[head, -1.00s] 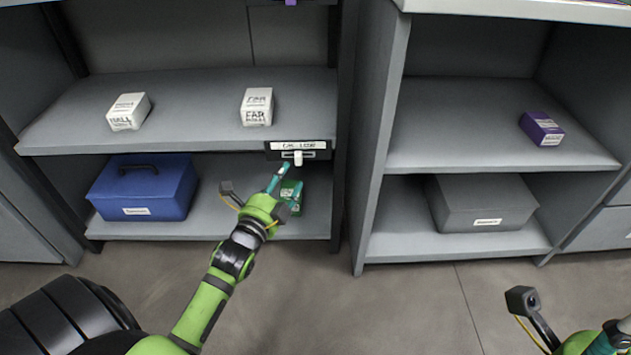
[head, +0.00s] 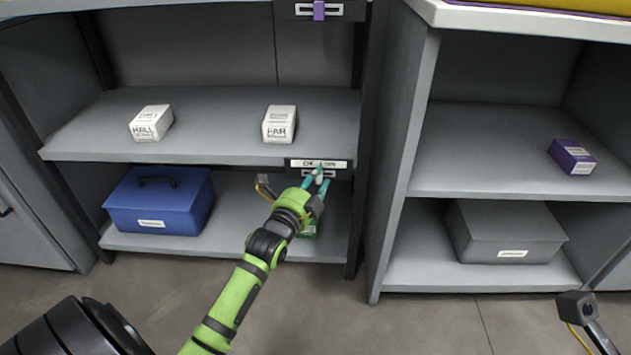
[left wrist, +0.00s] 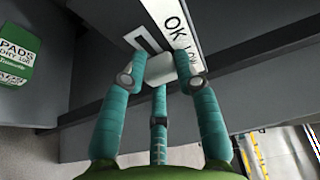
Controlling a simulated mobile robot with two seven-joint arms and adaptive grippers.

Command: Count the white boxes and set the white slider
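Two white boxes stand apart on the upper shelf of the left cabinet: the left one (head: 151,122) and the right one (head: 279,124). Below the right one, a dark panel with an "OK" label sits on the shelf edge. Its white slider (head: 319,173) is partly hidden by my fingers in the head view. My left gripper (head: 317,184) is at this panel, fingers pointing up at it. In the left wrist view, the white slider (left wrist: 161,70) lies between the spread fingertips of my left gripper (left wrist: 160,80); firm contact cannot be told. My right gripper is out of view.
A blue case (head: 158,203) and a partly hidden green box (head: 308,229) stand on the lower left shelf. A purple slider (head: 319,11) is on a panel above. The right cabinet holds a purple box (head: 572,157) and a grey case (head: 505,233).

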